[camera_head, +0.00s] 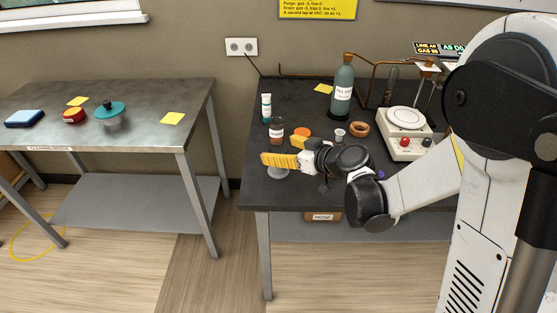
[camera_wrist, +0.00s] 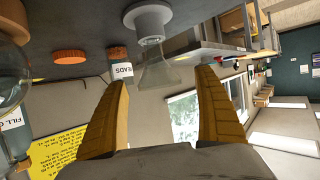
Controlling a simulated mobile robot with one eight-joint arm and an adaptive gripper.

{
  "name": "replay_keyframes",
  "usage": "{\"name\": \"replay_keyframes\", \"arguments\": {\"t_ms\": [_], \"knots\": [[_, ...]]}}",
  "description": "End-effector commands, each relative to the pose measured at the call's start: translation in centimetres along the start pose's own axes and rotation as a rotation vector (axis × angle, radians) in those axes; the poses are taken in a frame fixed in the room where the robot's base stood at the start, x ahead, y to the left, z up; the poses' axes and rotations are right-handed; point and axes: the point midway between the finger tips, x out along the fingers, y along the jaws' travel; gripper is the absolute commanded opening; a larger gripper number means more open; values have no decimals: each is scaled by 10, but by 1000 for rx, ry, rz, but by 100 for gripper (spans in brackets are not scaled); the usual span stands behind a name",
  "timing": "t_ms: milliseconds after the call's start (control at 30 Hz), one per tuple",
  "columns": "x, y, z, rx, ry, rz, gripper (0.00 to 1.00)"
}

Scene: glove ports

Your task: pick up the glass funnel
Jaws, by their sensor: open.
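The glass funnel (camera_wrist: 158,72) is a clear flared piece on a round grey base on the dark bench. The wrist view is upside down, with the benchtop at the top. The funnel shows ahead of my gripper, across the gap between the two yellow fingers. In the head view my gripper (camera_head: 277,153) is low over the bench's front left, pointing left. There the fingers hide most of the funnel, and only its grey lower part (camera_head: 278,174) shows below them. The fingers are open, and I see no finger touching the glass.
A brown jar labelled as beads (camera_head: 277,130) and an orange lid (camera_head: 302,132) stand close behind my gripper. A white tube (camera_head: 266,107), green bottle (camera_head: 343,92), cork ring (camera_head: 359,129) and hotplate (camera_head: 405,133) stand farther back. A steel table (camera_head: 150,120) is at left.

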Motion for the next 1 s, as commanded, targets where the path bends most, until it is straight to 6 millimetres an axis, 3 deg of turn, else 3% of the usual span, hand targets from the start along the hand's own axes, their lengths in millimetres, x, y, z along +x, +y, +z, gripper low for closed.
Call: {"name": "replay_keyframes", "arguments": {"t_ms": [100, 300, 467, 500, 1000], "knots": [[12, 0, 1, -1, 1, 1, 81], [12, 1, -1, 0, 1, 1, 78], [12, 1, -1, 0, 0, 1, 29], [12, 1, -1, 0, 0, 1, 24], [8, 0, -10, 0, 0, 1, 24]]}}
